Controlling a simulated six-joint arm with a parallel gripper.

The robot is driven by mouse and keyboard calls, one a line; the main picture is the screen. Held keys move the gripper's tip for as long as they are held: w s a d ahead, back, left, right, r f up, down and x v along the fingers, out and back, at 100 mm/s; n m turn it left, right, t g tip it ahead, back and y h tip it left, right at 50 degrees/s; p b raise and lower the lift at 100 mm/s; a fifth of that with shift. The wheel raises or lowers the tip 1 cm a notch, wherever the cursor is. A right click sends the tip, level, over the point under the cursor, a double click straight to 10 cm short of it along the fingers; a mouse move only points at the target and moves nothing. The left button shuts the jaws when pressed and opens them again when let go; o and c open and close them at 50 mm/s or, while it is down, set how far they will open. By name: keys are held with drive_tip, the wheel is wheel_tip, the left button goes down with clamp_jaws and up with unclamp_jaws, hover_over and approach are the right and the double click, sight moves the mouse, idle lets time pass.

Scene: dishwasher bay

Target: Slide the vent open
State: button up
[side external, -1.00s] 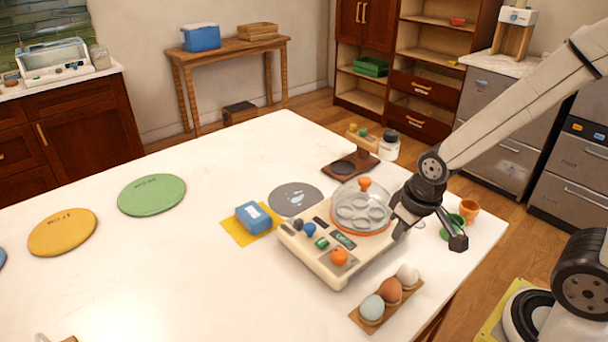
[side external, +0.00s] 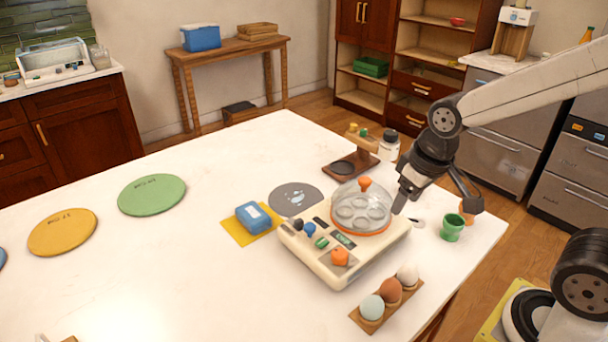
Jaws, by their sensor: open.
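A cream egg-cooker-like appliance (side external: 318,273) sits on the white table, with a clear domed lid (side external: 362,205) that has an orange rim and an orange knob (side external: 365,183) on top. An orange control (side external: 340,257) and blue and green controls sit on its front panel. I cannot make out which part is the vent. My gripper (side external: 437,205) is open and empty at the right of the appliance. One finger is close to the lid's right side; whether it touches cannot be told. The other finger is out to the right, above the cups.
A tray of eggs (side external: 390,300) is in front. A blue box (side external: 253,217) lies on a yellow mat left of it. A wooden stand (side external: 350,163) is behind.

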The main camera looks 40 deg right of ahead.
drive_tip(key=r, duration=0.1)
drive_tip(key=g, duration=0.3)
hover_over(298, 220)
drive_tip(key=shift+f, duration=2.6)
drive_tip(key=shift+f, duration=0.1)
drive_tip(key=shift+f, duration=3.8)
clamp_jaws()
drive_tip(key=shift+r, duration=0.1)
